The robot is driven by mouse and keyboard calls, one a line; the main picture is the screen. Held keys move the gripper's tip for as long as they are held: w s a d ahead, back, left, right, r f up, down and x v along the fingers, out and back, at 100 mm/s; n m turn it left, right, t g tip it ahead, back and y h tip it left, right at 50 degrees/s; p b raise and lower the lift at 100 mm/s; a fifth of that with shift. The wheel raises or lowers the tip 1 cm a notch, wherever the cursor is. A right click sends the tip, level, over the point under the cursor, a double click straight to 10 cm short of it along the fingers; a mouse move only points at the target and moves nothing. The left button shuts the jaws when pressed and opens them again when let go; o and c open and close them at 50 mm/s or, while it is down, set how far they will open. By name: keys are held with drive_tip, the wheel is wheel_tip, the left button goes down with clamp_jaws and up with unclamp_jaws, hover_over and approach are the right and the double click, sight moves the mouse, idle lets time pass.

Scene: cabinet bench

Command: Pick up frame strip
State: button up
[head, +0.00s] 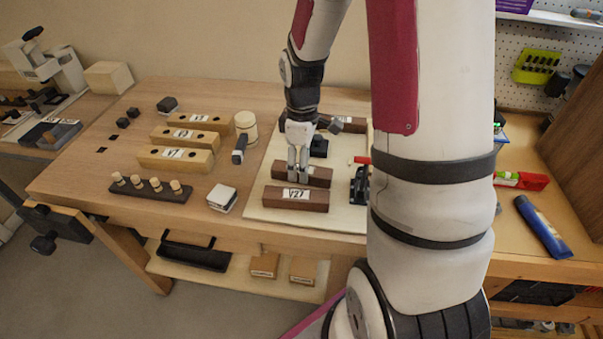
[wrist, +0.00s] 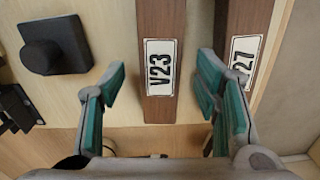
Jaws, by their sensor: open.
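A dark brown wooden strip labelled V23 (wrist: 159,66) lies between the open fingers of my gripper (wrist: 162,80) in the wrist view, apart from both fingertips. In the head view that strip (head: 318,177) lies on the pale board, partly hidden by my gripper (head: 298,176). A second brown strip labelled V27 (head: 295,199) lies parallel, nearer the front edge. It also shows in the wrist view (wrist: 243,60), to the right of V23, with the right finger over the gap between them. A third brown strip (head: 349,124) lies at the back, partly hidden by my arm.
The pale board (head: 257,214) also bears a black block (head: 319,147). To its left are several light wooden strips (head: 176,159), a mallet (head: 242,136), a peg rack (head: 148,190) and a white-topped block (head: 222,198). My arm hides the board's right side.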

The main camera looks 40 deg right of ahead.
drive_tip(key=shift+f, duration=1.3)
drive_tip(key=c, duration=1.3)
drive_tip(key=shift+r, duration=0.15)
